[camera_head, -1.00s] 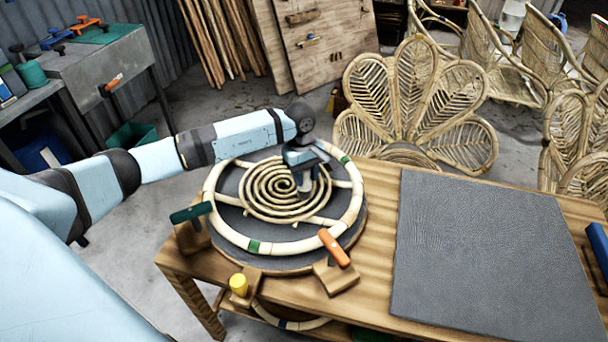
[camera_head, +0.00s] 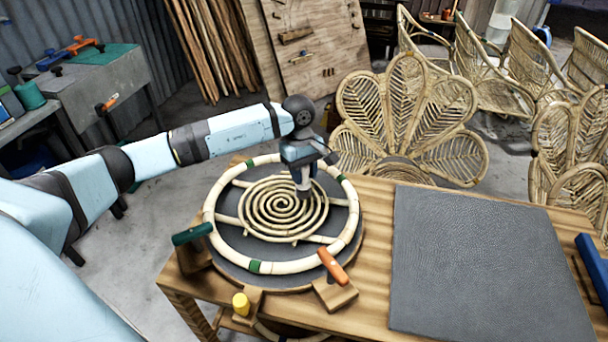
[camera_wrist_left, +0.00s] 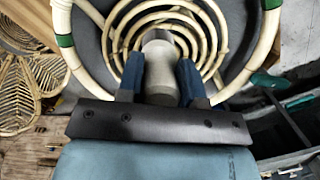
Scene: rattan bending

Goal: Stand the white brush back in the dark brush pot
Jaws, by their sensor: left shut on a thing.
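My left gripper (camera_head: 303,190) is over the back right part of the rattan spiral (camera_head: 268,210), fingers pointing down. It is shut on a pale, whitish cylindrical thing, which looks like the white brush (camera_wrist_left: 160,72), between its two blue fingers in the left wrist view. The pale piece shows only in part between the fingers in the head view, with a darker lower end. Whether it touches the spiral I cannot tell. I cannot make out the dark brush pot in either view. My right gripper is not in view.
The spiral lies inside a pale ring (camera_head: 300,266) on a round dark board. Green-handled (camera_head: 192,233) and orange-handled (camera_head: 333,266) clamps and a yellow knob (camera_head: 241,304) stand around its edge. A bare grey mat (camera_head: 480,260) lies right. A petal-backed rattan chair (camera_head: 405,115) stands behind.

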